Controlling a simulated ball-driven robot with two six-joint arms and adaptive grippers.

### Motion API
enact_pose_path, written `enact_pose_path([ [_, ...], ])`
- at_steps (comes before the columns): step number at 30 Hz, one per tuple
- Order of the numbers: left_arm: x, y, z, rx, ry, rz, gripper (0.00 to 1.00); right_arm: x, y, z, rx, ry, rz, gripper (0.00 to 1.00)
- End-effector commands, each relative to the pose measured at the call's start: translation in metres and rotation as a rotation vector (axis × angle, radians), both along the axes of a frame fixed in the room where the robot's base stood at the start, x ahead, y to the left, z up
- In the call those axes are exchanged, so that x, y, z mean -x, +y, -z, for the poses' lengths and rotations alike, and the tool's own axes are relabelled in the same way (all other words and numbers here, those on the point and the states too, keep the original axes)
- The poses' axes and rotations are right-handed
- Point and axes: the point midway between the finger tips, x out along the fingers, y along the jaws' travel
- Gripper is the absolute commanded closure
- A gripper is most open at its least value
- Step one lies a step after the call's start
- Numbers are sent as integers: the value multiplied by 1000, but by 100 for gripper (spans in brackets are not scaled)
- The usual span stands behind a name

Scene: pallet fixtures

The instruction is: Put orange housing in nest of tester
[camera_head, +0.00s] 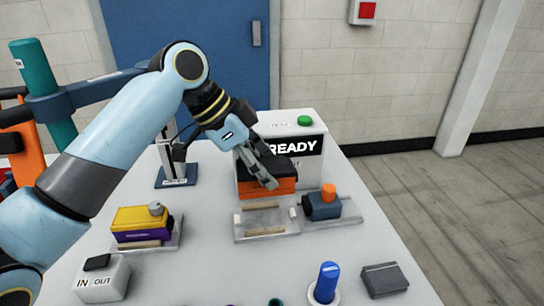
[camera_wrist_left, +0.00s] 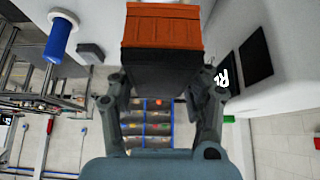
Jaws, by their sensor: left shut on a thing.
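My left gripper (camera_head: 266,184) is shut on the orange housing (camera_head: 282,186), a block with a black part on the gripper's side. In the left wrist view the orange housing (camera_wrist_left: 163,28) points away from the fingers. The white tester (camera_head: 311,118) has a black READY display and stands behind the housing. A grey nest fixture (camera_head: 264,216) lies in front of the tester, its bed empty. The housing appears just behind and above this bed; the exact gap cannot be told. My right gripper is not in view.
A blue block with an orange knob (camera_head: 328,190) sits at the fixture's right. A yellow and purple part (camera_head: 142,220) is in another fixture on the left. A blue-handled item (camera_head: 326,280), a dark box (camera_head: 384,279) and an IN/OUT box (camera_head: 101,280) stand near the front.

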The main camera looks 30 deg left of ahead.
Motion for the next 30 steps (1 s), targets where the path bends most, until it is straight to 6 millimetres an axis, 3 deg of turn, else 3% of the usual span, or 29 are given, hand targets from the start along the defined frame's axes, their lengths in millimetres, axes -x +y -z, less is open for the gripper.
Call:
enact_pose_path([
  [6,0,0,12,-1,-1,0,86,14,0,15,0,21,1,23],
  [15,0,0,37,0,0,1,86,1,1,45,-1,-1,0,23],
  [22,0,0,55,1,0,-1,86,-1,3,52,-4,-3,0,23],
  [30,0,0,58,0,-2,0,86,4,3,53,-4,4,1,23],
])
